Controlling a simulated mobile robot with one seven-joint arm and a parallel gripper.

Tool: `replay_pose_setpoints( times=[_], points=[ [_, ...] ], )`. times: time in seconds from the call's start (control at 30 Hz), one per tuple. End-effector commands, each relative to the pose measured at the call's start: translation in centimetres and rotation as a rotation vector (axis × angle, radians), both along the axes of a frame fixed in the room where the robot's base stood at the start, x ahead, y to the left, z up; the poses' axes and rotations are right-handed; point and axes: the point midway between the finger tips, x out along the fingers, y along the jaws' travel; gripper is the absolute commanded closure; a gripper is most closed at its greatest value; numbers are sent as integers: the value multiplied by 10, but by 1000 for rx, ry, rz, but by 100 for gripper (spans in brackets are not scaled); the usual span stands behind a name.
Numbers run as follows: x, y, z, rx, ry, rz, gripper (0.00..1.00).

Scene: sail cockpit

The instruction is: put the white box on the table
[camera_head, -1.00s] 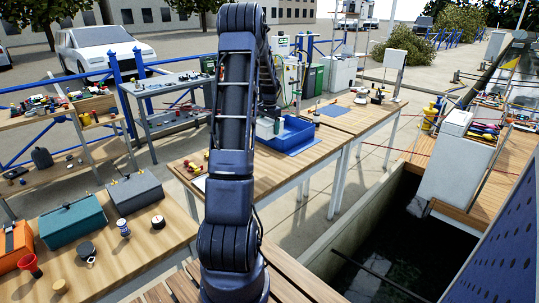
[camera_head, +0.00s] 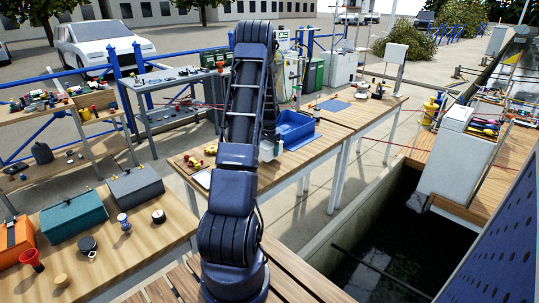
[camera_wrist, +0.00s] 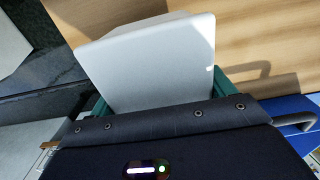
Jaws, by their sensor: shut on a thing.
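The white box (camera_wrist: 150,62) fills the upper middle of the wrist view, with a pale flat face towards the camera. My gripper (camera_wrist: 158,92) is shut on it, a green finger showing at each side of its lower part. Wooden table top (camera_wrist: 268,35) shows behind and beside the box. I cannot tell whether the box touches it. In the head view the wooden table (camera_head: 302,160) stands beyond my arm. My arm hides most of the gripper there; a small white and green patch shows beside it over the table.
Small red and yellow items (camera_head: 194,161) lie at the left. Bare wood lies along the table's front. A nearer table holds a teal toolbox (camera_head: 73,214). Open water (camera_head: 390,225) lies right.

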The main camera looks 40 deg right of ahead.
Motion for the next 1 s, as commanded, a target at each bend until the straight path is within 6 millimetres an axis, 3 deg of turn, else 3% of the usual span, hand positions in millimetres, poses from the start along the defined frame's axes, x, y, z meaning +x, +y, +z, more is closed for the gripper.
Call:
replay_pose_setpoints(
  times=[0.2,0.6,0.63,0.7,1.0],
  points=[
    [-1,0,-29,1,1,0,48],
    [0,0,-34,1,1,0,48],
    [0,0,-34,1,1,0,15],
    [0,0,-34,1,1,0,1],
    [-1,0,-31,0,0,-1,0]
  ],
)
